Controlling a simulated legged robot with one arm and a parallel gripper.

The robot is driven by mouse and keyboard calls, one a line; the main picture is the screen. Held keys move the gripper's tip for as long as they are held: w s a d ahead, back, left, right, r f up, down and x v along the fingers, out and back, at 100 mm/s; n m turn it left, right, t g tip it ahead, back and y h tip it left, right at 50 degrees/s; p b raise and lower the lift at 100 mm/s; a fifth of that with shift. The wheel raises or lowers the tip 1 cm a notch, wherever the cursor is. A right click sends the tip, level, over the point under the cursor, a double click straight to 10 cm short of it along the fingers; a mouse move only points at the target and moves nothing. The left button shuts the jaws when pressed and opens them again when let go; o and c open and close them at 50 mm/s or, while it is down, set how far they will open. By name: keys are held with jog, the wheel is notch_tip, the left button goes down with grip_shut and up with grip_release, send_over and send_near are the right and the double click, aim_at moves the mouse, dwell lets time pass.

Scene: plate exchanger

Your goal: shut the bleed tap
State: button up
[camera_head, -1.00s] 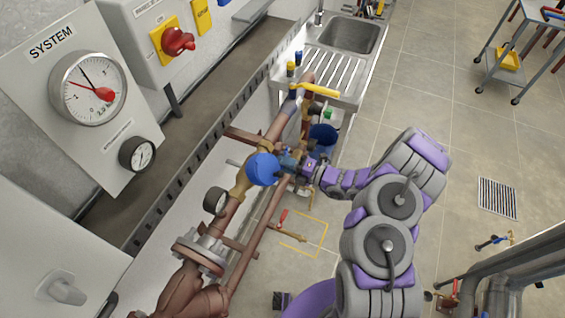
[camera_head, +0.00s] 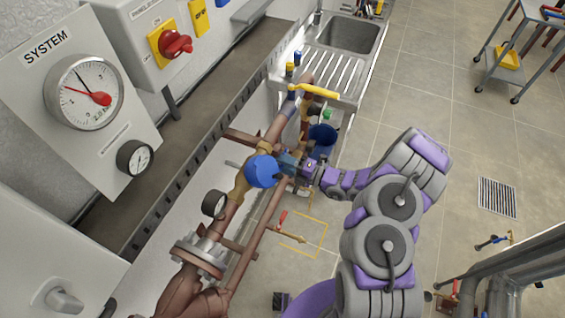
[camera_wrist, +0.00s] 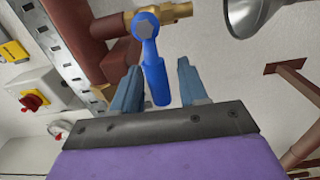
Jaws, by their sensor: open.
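The bleed tap's blue lever (camera_wrist: 153,62) shows in the wrist view, hanging from a brass fitting (camera_wrist: 172,13) on the copper pipework. My gripper (camera_wrist: 157,68) is open, with one blue-grey finger on each side of the lever. Gaps show between the lever and both fingers, so it is not clamped. In the head view my gripper (camera_head: 287,162) is at the pipe, just right of a round blue part (camera_head: 261,171). The tap's lever cannot be made out there.
A copper pipe (camera_head: 228,212) with a small gauge (camera_head: 215,204) runs below the wall trunking. A yellow lever (camera_head: 315,90) is near the sink (camera_head: 345,37). A dark blue bucket-like thing (camera_head: 322,134) stands behind my gripper. A red-handled valve (camera_head: 283,222) is lower down.

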jog(key=shift+s, duration=0.1)
jog(key=f+n+b, duration=0.1)
jog(key=n, duration=0.1)
jog(key=shift+f+n+b, duration=0.15)
jog(key=shift+n+b, duration=0.15)
jog(key=w+d+f+n+b, duration=0.1)
jog(key=w+f+n+b, duration=0.4)
jog(key=n, duration=0.7)
jog(key=s+r+p+v, duration=0.1)
jog(key=p+v, duration=0.1)
jog(key=v, duration=1.7)
jog(key=s+a+r+n+g, duration=0.3)
jog(key=a+r+n+g, duration=0.15)
jog(key=r, duration=0.25)
jog(key=s+a+r+n+g, duration=0.35)
jog(key=a+r+n, duration=0.25)
jog(key=r, duration=0.2)
jog(key=s+a+r+n+g+h, duration=0.1)
jog(key=s+r+n+g+h, duration=0.1)
jog(key=s+r+n+h, duration=0.2)
jog(key=s+a+r+n+g+h, duration=0.1)
jog(key=s+r+n+h, duration=0.3)
jog(key=s, duration=0.6)
jog(key=shift+r+n+g+h, duration=0.25)
jog(key=shift+n+g, duration=0.25)
jog(key=shift+n, duration=0.25)
